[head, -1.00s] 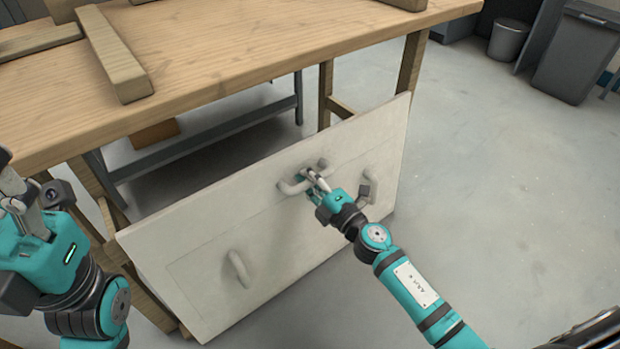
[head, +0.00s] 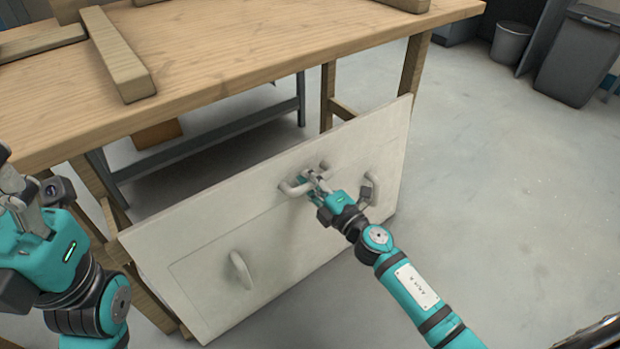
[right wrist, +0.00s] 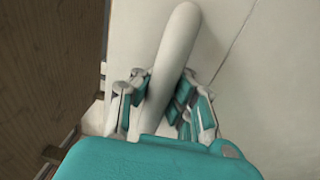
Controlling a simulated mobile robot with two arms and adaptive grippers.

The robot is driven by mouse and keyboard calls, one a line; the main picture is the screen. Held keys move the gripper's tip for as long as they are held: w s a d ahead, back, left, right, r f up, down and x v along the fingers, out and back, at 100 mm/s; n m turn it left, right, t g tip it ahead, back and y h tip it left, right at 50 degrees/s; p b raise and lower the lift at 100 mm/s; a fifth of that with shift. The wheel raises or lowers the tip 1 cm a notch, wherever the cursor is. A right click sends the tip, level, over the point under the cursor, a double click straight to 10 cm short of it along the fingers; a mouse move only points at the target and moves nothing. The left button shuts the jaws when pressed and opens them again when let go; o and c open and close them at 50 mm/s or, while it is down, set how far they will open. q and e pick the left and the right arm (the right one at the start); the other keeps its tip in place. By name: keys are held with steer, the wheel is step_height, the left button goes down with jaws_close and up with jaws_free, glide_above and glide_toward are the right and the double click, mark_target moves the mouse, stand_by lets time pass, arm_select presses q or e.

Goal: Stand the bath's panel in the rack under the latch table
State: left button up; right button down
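The panel (head: 215,240) is a large off-white board with several curved handles. It leans in front of the wooden table (head: 230,75), tilted, with its lower edge near the floor. My right gripper (head: 315,182) has its fingers around the handle near the panel's upper edge. In the right wrist view this pale handle (right wrist: 172,62) runs between the fingers (right wrist: 160,105), which press close on both sides. A grey metal frame (head: 215,137) under the table may be the rack; the panel hides part of it. My left gripper (head: 22,195) is at the left edge, apart from the panel, its fingertips unclear.
Wooden blocks (head: 115,55) lie on the tabletop. Table legs (head: 413,65) stand close behind the panel. A brown box (head: 157,132) sits under the table. A dark bin (head: 578,55) and a grey bucket (head: 510,42) stand at the back right. The floor on the right is clear.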

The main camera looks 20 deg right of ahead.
steer(key=shift+w+r, duration=0.25)
steer(key=shift+r, duration=0.05)
steer(key=c, duration=2)
jaws_free()
steer(key=o, duration=0.6)
steer(key=shift+w+a+f, duration=0.15)
steer(key=shift+w+f, duration=0.05)
steer(key=v, duration=1.2)
